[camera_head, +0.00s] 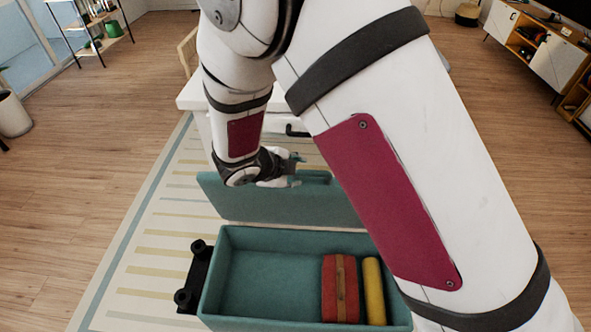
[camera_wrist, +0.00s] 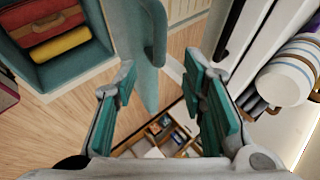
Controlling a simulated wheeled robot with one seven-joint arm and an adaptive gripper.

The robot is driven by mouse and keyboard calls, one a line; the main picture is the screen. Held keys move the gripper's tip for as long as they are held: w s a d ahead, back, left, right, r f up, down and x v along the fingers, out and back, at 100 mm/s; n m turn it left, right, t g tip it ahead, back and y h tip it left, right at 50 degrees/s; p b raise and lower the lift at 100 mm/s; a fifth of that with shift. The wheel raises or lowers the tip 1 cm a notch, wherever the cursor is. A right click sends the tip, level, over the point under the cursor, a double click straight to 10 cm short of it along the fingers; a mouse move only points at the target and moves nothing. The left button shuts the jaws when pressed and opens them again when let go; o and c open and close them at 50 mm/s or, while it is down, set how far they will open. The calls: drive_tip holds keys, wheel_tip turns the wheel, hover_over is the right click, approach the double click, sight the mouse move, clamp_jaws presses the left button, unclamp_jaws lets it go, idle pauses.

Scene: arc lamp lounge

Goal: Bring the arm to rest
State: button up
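My gripper (camera_head: 288,172) is at the end of my bent arm, by the top edge of the raised teal suitcase lid (camera_head: 255,204). In the wrist view my gripper (camera_wrist: 165,85) has its two teal-padded fingers spread apart, with nothing clamped between them. The lid (camera_wrist: 148,92) and its handle (camera_wrist: 155,35) show in the gap between and beyond the fingers. I cannot tell whether a finger touches the lid. My upper arm links cross the right half of the head view and hide part of the suitcase.
The open teal suitcase (camera_head: 213,285) holds a red bundle (camera_head: 329,290) and a yellow roll (camera_head: 374,290). A white cabinet (camera_head: 196,97) stands behind the lid. White rounded ware (camera_wrist: 285,82) sits close at right in the wrist view. Wooden floor (camera_head: 70,190) is clear at left.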

drive_tip(key=shift+r, duration=0.1)
drive_tip(key=s+d+r+m+g, duration=0.1)
drive_tip(key=s+d+r+m, duration=0.3)
drive_tip(key=d+r+m, duration=0.5)
drive_tip(key=s+d+r+m+g+p, duration=0.15)
drive_tip(key=s+d+r+m, duration=0.4)
drive_tip(key=m, duration=0.65)
drive_tip(key=s+d+r+m+g, duration=0.2)
drive_tip(key=s+d+r+m, duration=0.3)
drive_tip(key=r+m, duration=0.4)
drive_tip(key=s+d+r+m+y, duration=0.1)
drive_tip(key=s+r+m+y, duration=0.1)
drive_tip(key=s+m, duration=0.5)
drive_tip(key=s+r+m+t+y, duration=0.1)
drive_tip(key=s+m, duration=0.6)
drive_tip(key=m, duration=0.8)
drive_tip(key=shift+s+d+r+y+p, duration=0.4)
drive_tip(key=shift+r+y, duration=0.45)
drive_tip(key=shift+y, duration=0.25)
